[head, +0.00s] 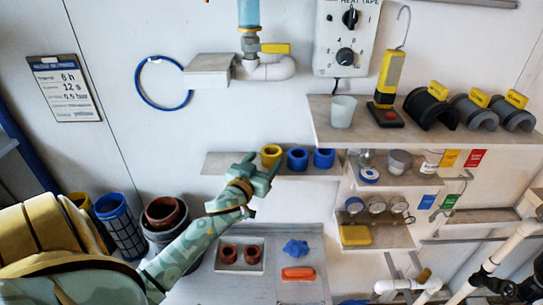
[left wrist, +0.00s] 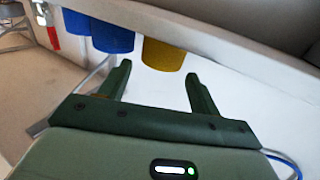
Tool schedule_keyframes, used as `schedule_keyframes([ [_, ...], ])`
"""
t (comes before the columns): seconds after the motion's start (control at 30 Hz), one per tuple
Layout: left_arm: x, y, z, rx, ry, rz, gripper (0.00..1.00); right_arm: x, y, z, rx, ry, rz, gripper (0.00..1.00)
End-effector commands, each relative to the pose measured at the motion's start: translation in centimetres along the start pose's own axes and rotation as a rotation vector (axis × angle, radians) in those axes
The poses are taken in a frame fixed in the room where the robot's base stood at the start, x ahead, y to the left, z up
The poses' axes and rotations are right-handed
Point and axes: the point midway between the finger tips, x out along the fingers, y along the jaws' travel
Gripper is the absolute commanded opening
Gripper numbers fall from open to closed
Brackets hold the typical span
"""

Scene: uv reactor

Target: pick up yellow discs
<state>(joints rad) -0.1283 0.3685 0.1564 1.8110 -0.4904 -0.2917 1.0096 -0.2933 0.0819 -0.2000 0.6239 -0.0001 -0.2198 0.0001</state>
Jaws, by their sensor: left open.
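A yellow ring-shaped disc (head: 271,152) stands at the left of a row on the wall shelf, beside two blue ones (head: 297,157) (head: 324,157). My left gripper (head: 262,164) is at the shelf's front edge, just in front of and below the yellow disc, and partly overlaps it in the head view. In the left wrist view the gripper (left wrist: 155,73) is open with nothing between its fingers. The yellow disc (left wrist: 163,56) shows just beyond the gap between the fingertips, apart from them as far as I can tell. My right gripper is not in view.
The narrow wall shelf (head: 222,165) is clear left of the yellow disc. Below are a tray with two dark red cups (head: 240,254), a blue lump (head: 295,248) and an orange piece (head: 298,274). Several bins (head: 122,228) stand lower left. Crowded small shelves (head: 388,180) lie to the right.

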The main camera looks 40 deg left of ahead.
Motion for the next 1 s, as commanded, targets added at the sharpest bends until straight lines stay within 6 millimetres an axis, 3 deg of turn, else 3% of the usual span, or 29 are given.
schedule_keyframes([
  [0.23, 3.9, -0.2, 0.0, 0.002, 0.001, 0.0, 0.63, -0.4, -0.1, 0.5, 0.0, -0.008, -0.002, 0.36],
  [0.53, 4.5, -0.2, 0.1, 0.001, 0.0, 0.001, 0.63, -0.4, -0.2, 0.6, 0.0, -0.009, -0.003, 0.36],
  [0.67, 4.5, -0.2, 0.1, 0.0, 0.0, 0.001, 0.29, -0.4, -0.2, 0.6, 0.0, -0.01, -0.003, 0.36],
  [1.0, 4.5, -0.2, -0.1, 0.0, 0.0, 0.001, 0.29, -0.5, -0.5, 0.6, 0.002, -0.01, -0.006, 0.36],
])
